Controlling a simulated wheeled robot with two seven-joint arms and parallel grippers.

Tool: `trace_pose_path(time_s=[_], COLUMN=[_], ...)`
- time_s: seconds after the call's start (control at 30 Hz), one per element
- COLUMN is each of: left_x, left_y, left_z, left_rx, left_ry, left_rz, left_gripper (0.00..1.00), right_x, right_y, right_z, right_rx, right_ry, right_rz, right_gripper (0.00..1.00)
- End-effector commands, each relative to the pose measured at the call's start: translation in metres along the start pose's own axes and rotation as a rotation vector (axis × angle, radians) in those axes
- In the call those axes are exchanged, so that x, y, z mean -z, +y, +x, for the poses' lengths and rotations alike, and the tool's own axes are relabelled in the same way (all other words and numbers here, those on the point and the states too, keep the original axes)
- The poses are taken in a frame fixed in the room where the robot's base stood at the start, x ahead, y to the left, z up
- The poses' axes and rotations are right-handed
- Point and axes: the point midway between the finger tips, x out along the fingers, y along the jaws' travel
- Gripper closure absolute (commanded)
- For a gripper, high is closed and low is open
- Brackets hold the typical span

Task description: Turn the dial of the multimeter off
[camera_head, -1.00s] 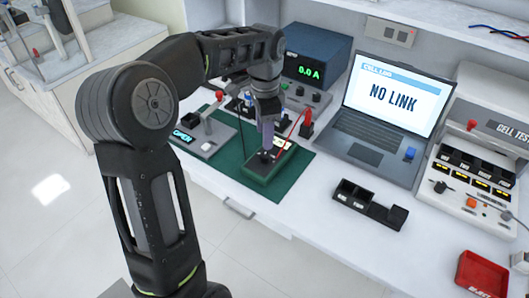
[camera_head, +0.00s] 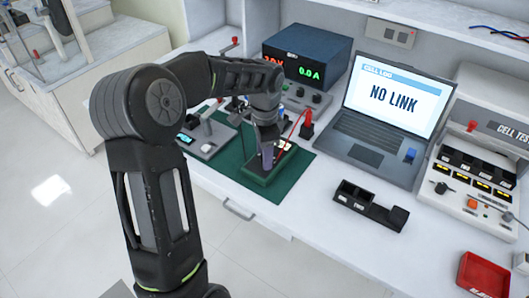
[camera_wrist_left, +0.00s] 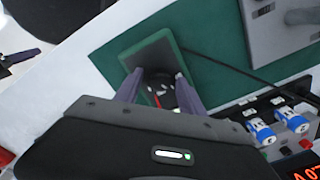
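The multimeter is a green-cased block (camera_head: 258,180) on the dark green mat (camera_head: 297,172), in the middle of the head view; my gripper covers part of it. In the left wrist view its green case (camera_wrist_left: 152,48) shows beyond the fingers. Its dark round dial (camera_wrist_left: 165,98) has white marks and a red line. My left gripper (camera_head: 267,158) points down over the multimeter. In the wrist view its two purple fingers (camera_wrist_left: 158,84) stand apart on either side of the dial. I cannot tell whether they touch it.
A blue power supply (camera_head: 308,52) with lit digits stands behind. A red lead and red plug (camera_head: 307,129) are close to the gripper's right. A laptop (camera_head: 385,115) reads NO LINK. A black tray (camera_head: 370,205) and red bin (camera_head: 483,275) lie right. Bench between is clear.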

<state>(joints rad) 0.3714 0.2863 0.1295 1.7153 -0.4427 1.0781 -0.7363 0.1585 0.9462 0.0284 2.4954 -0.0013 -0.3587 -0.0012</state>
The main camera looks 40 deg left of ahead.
Motion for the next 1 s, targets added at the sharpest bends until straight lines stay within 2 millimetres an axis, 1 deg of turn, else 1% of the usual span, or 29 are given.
trace_pose_path(time_s=[0.03,0.07,0.53,0.57,1.0], left_x=[0.0000,0.0000,0.0001,0.0000,0.0003], left_y=[-0.0001,-0.0001,-0.0001,-0.0001,0.0000], left_z=[-0.0002,-0.0003,-0.0005,-0.0005,-0.0008], left_rx=[0.000,0.000,0.000,0.000,0.001], left_ry=[0.000,0.000,0.000,0.000,0.000], left_rz=[0.000,0.000,0.000,0.000,-0.021], left_gripper=[0.58,0.60,0.99,1.00,1.00], right_x=[0.0000,0.0000,0.0000,0.0000,0.0000], right_y=[0.0000,0.0000,0.0000,0.0000,-0.0001], right_z=[0.0000,0.0000,0.0000,0.0000,-0.0003], right_rx=[0.000,0.000,0.000,0.000,0.000], right_ry=[0.000,0.000,0.000,0.000,0.000], right_rz=[0.000,0.000,0.000,0.000,0.000], right_gripper=[0.51,0.51,0.51,0.51,0.51])
